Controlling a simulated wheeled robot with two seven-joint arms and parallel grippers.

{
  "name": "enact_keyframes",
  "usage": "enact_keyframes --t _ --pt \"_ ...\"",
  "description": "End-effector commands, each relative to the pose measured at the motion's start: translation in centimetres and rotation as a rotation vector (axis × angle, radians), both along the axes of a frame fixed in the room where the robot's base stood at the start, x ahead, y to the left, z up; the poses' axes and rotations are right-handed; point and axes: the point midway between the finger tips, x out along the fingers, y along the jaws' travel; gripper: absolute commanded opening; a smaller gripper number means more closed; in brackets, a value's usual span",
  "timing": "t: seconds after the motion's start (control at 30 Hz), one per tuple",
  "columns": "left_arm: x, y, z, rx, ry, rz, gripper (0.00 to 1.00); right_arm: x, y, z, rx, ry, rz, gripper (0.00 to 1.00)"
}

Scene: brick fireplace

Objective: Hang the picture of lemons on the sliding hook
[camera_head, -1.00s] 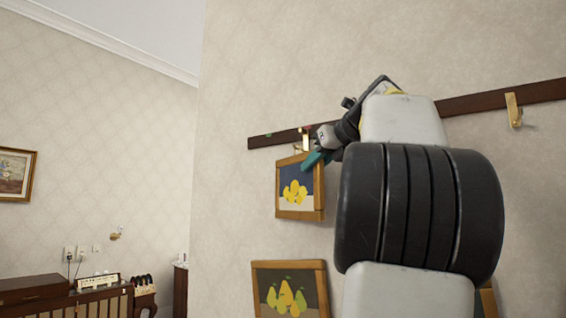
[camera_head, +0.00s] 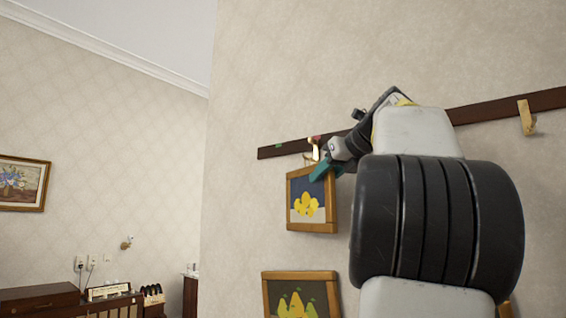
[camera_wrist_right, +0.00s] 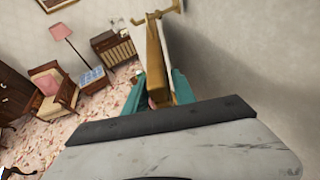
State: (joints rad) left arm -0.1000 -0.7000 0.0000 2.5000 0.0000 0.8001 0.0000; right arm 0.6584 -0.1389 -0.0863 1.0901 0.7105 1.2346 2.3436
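The picture of lemons (camera_head: 303,207) has a brown wooden frame, with yellow fruit on a dark blue and pale ground. It is upright against or close to the wall, just under a brass hook (camera_head: 314,150) on the dark rail (camera_head: 283,148). Whether the hook bears it cannot be told. My right gripper (camera_head: 323,172) is at its top right corner, one teal finger in front. In the right wrist view the frame (camera_wrist_right: 155,62) shows edge-on between the teal fingers (camera_wrist_right: 158,92), and the gripper looks shut on it. My left gripper is not in view.
A second framed picture of yellow-green pears (camera_head: 296,299) hangs below. Another brass hook (camera_head: 525,117) is on the rail at the right. A wall edge stands left of the rail. A flower painting (camera_head: 22,184) hangs on the far left wall.

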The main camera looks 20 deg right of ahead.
Motion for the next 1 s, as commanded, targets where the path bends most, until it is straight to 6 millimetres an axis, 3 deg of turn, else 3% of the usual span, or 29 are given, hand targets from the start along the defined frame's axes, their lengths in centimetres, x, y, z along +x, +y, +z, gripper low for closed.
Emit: enact_keyframes --t 0.37,0.8,1.0 --pt "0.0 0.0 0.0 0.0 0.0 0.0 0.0 -0.1 0.0 0.0 0.001 0.002 0.0 0.44" --pt "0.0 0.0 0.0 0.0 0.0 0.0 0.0 -6.0 -0.4 2.5 -0.001 -0.001 -0.002 0.44" --pt "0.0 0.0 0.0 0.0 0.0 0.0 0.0 -7.2 -0.4 2.9 0.0 0.001 0.0 0.44"
